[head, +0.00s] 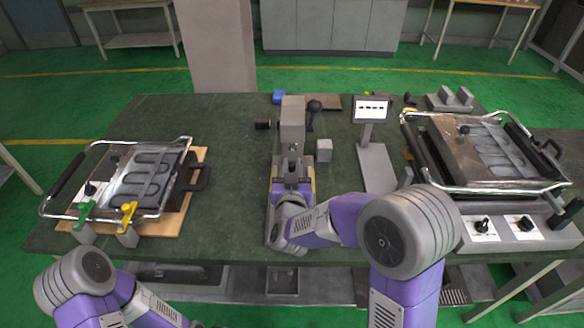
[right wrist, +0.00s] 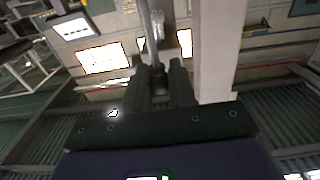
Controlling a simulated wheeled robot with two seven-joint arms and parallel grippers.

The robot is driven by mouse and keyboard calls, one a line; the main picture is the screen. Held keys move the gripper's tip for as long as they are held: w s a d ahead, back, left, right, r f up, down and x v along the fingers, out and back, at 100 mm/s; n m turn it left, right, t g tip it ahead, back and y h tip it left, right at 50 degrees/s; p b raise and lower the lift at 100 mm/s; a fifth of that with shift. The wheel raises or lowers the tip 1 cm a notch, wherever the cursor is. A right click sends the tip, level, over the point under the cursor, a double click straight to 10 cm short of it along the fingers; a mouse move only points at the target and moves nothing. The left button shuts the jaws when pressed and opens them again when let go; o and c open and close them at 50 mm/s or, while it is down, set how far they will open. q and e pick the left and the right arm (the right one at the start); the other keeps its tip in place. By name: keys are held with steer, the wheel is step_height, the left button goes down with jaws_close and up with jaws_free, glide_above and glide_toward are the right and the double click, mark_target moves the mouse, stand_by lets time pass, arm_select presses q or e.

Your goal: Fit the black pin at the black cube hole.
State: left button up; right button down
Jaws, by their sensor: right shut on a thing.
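My right gripper (head: 291,168) is at the middle of the table, just in front of a tall grey block (head: 292,122). In the right wrist view, its dark fingers (right wrist: 157,85) are closed on a slim grey rod-like part (right wrist: 150,28). I cannot tell whether this part is the black pin; the fingers hide its gripped end. A black cylindrical piece (head: 263,124) is at the left of the grey block, and a black knob (head: 313,106) is at its right. I cannot make out a black cube with a hole. My left gripper is not in view.
A small grey cube (head: 324,150) stands right of the gripper, beside a small display on a stand (head: 371,108). A press-like device (head: 140,178) is at the left, and a larger one (head: 480,150) at the right.

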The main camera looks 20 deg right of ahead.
steer(key=shift+f+b, duration=2.4)
steer(key=shift+f, duration=0.15)
steer(key=shift+r, duration=0.15)
steer(key=shift+r+p, duration=1.75)
steer(key=shift+r, duration=0.35)
steer(key=shift+b, duration=0.3)
stand_by(0.7)
steer(key=shift+f, duration=0.2)
steer(key=shift+f+b, duration=0.35)
steer(key=shift+b, duration=0.1)
steer(key=shift+f+b, duration=1.5)
steer(key=shift+f, duration=0.15)
steer(key=c, duration=0.8)
jaws_free()
steer(key=shift+c, duration=0.2)
